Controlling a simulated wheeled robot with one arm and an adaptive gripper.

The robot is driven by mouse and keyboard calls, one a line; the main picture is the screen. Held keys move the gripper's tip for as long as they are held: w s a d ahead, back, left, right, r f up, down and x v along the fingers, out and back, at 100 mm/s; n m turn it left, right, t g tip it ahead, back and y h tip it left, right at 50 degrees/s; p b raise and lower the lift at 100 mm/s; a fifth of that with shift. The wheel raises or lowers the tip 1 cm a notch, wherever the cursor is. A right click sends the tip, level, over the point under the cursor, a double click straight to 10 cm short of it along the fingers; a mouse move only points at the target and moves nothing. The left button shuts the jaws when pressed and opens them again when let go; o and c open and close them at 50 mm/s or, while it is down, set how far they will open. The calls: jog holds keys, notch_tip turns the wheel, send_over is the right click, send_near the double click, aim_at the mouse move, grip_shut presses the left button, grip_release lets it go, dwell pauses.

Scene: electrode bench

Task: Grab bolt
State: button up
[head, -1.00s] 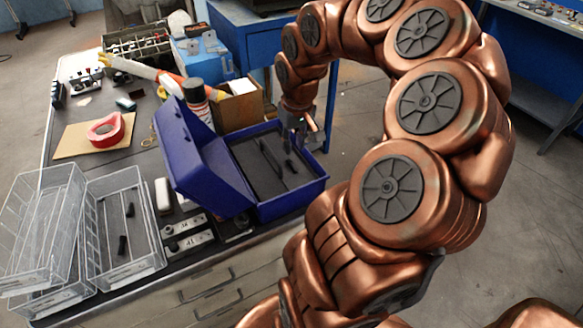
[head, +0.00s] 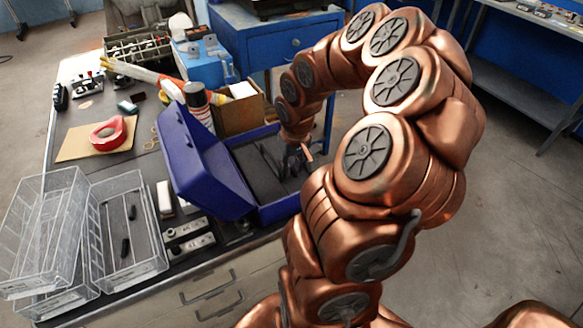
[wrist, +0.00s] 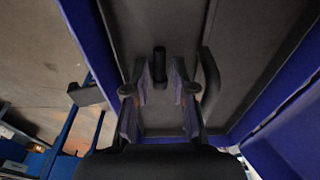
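The blue case (head: 283,208) stands open on the bench with a dark foam-like lining. My gripper (wrist: 161,68) is down in the case, fingers open. In the wrist view a short dark rod (wrist: 159,62), perhaps the bolt, lies between the fingertips with a small gap on each side. In the head view my gripper (head: 300,160) hides that rod. A longer dark curved piece (wrist: 210,75) lies just right of the fingers in the wrist view. A dark piece also shows in the case in the head view (head: 268,160).
The case's raised lid (head: 205,165) stands left of my gripper. A cardboard box (head: 240,115) and a striped can (head: 197,100) stand behind it. Wire baskets (head: 125,235) hold small dark pieces. A red tape roll (head: 108,132) lies on a brown board.

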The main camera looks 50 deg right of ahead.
grip_shut()
jog(key=shift+r, duration=0.1)
dwell(0.3)
